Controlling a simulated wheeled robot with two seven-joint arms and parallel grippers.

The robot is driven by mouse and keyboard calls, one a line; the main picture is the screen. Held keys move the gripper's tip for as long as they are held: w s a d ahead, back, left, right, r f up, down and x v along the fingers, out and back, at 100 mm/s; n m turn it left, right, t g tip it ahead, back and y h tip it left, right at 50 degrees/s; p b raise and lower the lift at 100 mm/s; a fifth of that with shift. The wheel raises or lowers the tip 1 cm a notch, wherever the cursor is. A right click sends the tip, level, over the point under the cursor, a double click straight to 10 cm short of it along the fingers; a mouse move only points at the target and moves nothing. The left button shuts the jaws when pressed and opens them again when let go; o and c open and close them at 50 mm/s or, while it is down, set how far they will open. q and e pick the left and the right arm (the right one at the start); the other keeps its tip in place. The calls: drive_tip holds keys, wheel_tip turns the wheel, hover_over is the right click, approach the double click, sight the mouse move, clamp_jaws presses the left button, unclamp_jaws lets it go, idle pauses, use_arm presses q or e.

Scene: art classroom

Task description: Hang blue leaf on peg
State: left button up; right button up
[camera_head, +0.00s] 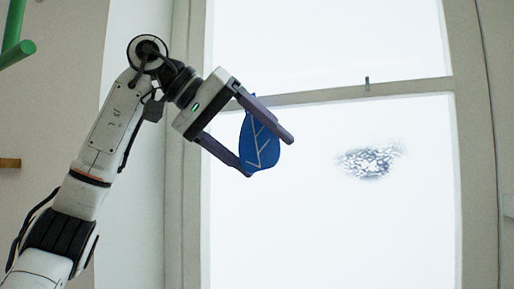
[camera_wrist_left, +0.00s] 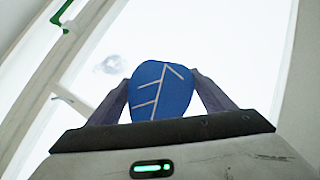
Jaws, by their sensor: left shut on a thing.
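The blue leaf (camera_head: 259,143) is a flat, pointed oval with pale vein lines. My left gripper (camera_head: 269,156) is shut on it and holds it up in front of the bright window. In the left wrist view the leaf (camera_wrist_left: 162,88) stands between the two dark fingers of the gripper (camera_wrist_left: 160,96). A green bar with a branch (camera_head: 16,48) shows at the top left of the head view and may be part of the peg stand; I cannot tell. My right gripper is not in view.
The window frame (camera_head: 366,90) crosses behind the gripper. A small wooden piece (camera_head: 10,163) sticks in at the left edge. A green piece (camera_wrist_left: 62,18) also shows at the top left in the left wrist view. The space right of the gripper looks clear.

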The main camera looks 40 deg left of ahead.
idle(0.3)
use_arm(q)
drive_tip(key=o, duration=1.1)
drive_tip(key=v, duration=1)
drive_tip(key=shift+s, duration=0.15)
